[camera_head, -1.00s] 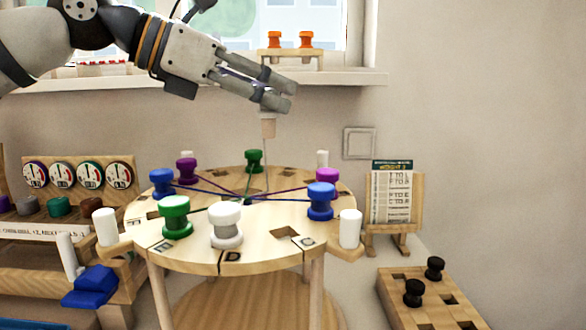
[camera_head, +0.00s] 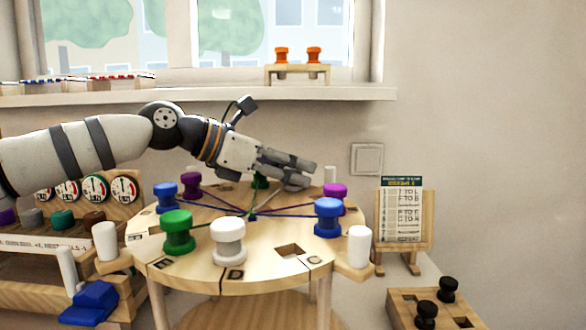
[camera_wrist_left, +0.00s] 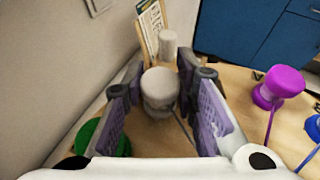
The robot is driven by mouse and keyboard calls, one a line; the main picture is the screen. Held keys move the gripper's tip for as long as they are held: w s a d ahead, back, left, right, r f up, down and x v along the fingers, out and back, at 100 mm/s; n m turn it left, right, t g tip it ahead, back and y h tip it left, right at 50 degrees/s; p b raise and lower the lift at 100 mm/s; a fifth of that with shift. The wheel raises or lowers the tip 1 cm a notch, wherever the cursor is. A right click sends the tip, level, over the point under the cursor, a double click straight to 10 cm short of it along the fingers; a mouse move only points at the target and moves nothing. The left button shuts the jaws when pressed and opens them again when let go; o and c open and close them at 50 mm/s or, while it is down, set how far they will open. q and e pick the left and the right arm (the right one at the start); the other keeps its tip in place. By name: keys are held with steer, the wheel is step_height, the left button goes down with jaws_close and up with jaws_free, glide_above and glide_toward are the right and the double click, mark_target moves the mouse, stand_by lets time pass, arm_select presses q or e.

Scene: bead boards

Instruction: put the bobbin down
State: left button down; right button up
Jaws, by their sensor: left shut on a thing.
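My left gripper (camera_head: 303,178) is low over the back right of the round wooden board (camera_head: 200,270). In the left wrist view its two purple-padded fingers are on either side of a pale grey bobbin (camera_wrist_left: 160,88), shut on it. A thread runs from this bobbin toward the lower right. In the head view the fingers hide the bobbin, and I cannot tell whether it touches the board. My right gripper is not in view.
Bobbins stand around the board: green (camera_head: 177,232), white (camera_head: 228,240), blue (camera_head: 327,217) and purple (camera_head: 335,192) among them. Threads cross the middle. An empty square hole (camera_head: 290,250) lies at front right. White pegs (camera_head: 358,247) stand at the rim. A card stand (camera_head: 403,220) is at right.

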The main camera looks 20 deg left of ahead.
arm_select(q)
steer(key=c, duration=1.3)
jaws_free()
steer(key=shift+f, duration=0.15)
steer(key=shift+r, duration=0.35)
steer(key=v, duration=1.2)
steer(key=shift+f, duration=0.1)
